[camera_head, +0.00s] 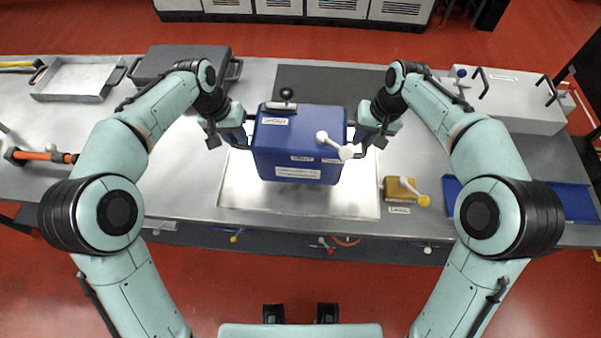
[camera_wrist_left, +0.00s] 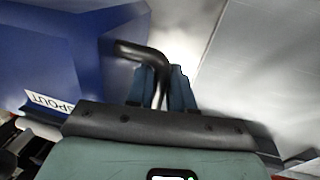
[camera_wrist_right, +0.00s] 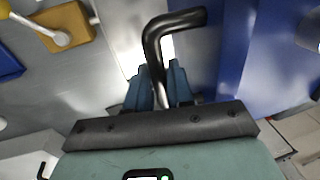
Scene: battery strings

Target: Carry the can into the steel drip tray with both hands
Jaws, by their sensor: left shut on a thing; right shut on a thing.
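The blue can (camera_head: 298,145) is a box-shaped container with a black knob and a white-tipped lever on top and labels on its front. It is upright, over the shiny steel drip tray (camera_head: 235,198); I cannot tell whether its base touches the tray. My left gripper (camera_head: 243,142) is shut on the black handle on the can's left side; the handle shows in the left wrist view (camera_wrist_left: 145,52). My right gripper (camera_head: 354,137) is shut on the matching handle on its right side; that handle shows in the right wrist view (camera_wrist_right: 160,35). The can hides the tray's middle.
A yellow block with a lever (camera_head: 398,189) stands just right of the tray. A blue shallow tray (camera_head: 578,203) and a white case (camera_head: 510,98) are further right. A dark grey case (camera_head: 180,62) and a shallow metal tray (camera_head: 75,80) are at the back left.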

